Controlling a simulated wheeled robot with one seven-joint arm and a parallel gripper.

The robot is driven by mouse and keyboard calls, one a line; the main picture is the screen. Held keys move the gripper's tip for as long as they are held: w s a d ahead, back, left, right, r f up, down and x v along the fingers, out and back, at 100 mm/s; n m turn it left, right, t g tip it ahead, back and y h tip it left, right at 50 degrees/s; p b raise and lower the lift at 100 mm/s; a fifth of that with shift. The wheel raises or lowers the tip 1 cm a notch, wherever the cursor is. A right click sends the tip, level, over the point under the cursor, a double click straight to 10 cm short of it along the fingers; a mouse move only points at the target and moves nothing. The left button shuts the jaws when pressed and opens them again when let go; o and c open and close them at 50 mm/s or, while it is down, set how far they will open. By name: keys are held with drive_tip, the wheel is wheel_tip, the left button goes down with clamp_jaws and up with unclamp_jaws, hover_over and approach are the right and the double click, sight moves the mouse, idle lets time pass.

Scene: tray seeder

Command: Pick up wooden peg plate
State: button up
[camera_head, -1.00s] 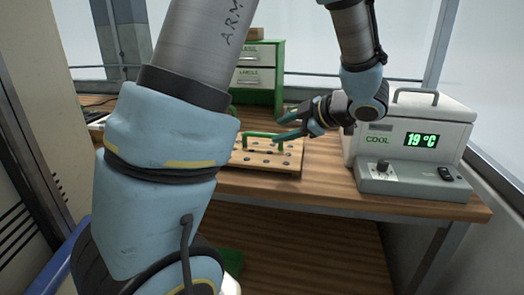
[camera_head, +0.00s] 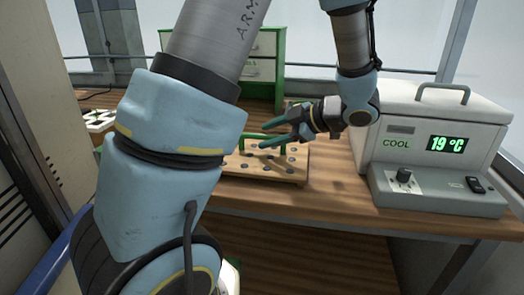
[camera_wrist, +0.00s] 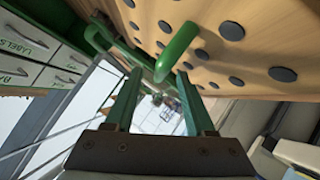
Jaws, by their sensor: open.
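The wooden peg plate (camera_head: 290,176) lies on the bench top, a light wood board with dark round spots and a green handle (camera_head: 258,138) standing on it. My arm hides its left part in the head view. In the wrist view the plate (camera_wrist: 225,70) fills the upper right, with the green handle (camera_wrist: 177,50) ahead of the fingers. My gripper (camera_head: 268,143) is at the handle, its green fingers open. In the wrist view the open fingers (camera_wrist: 155,85) point at the handle's near end; I cannot tell whether they touch it.
A white cooler box (camera_head: 435,130) reading 19 °C stands on the right of the bench. A green cabinet with labelled drawers (camera_head: 262,75) stands behind the plate. A black-and-white checkered item (camera_head: 100,122) lies at the left. Bare bench (camera_head: 335,185) shows between plate and cooler.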

drive_tip(key=shift+x, duration=1.4)
drive_tip(key=shift+c, duration=0.4)
clamp_jaws()
